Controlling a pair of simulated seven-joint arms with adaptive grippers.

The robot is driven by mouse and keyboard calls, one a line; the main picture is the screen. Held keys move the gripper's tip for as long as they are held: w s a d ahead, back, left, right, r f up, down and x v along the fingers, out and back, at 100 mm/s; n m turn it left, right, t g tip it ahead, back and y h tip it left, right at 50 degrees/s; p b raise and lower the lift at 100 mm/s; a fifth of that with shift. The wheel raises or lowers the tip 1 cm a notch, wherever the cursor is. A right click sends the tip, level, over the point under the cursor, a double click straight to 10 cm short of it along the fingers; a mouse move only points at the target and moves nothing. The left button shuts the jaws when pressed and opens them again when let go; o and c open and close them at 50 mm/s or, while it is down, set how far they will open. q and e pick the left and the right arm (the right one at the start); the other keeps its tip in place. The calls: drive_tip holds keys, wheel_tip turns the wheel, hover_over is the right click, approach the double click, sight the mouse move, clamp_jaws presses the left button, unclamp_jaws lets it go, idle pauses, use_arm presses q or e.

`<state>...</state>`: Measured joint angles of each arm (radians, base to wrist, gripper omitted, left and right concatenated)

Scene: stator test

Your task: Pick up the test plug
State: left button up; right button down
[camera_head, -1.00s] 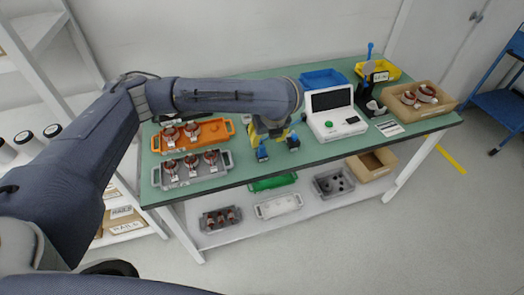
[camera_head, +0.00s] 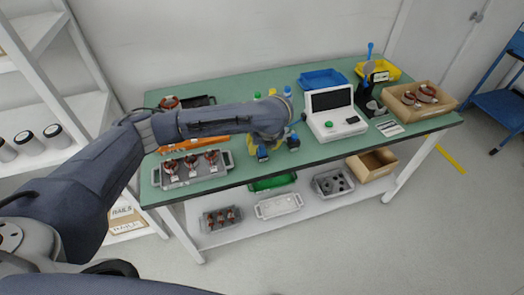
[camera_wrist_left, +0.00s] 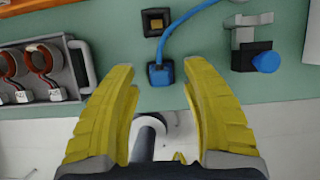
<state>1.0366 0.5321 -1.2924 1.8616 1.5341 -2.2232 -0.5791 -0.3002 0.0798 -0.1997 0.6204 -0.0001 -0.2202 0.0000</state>
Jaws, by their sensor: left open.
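The test plug, a small blue block with a blue cable, sits near the table's front edge in the left wrist view (camera_wrist_left: 161,74). In the head view, a blue piece that looks like the plug (camera_head: 262,156) shows just under my left gripper (camera_head: 273,145). In the left wrist view the yellow fingers of my left gripper (camera_wrist_left: 160,85) are spread apart, one on each side of the plug in the picture. Nothing is between them that I can see held. The height of the fingers above the plug is hard to tell. My right gripper is not in view.
A grey tray (camera_head: 184,180) of stators lies to the left. A bracket with a blue knob (camera_wrist_left: 265,62) stands right of the plug. A dark square socket (camera_wrist_left: 156,21) lies behind it. A white tester (camera_head: 333,122) stands to the right.

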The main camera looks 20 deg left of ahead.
use_arm(q)
drive_tip(key=shift+w+a+f, duration=0.15)
drive_tip(key=shift+w+f, duration=0.05)
drive_tip(key=shift+f, duration=0.35)
drive_tip(key=shift+c, duration=0.4)
clamp_jaws()
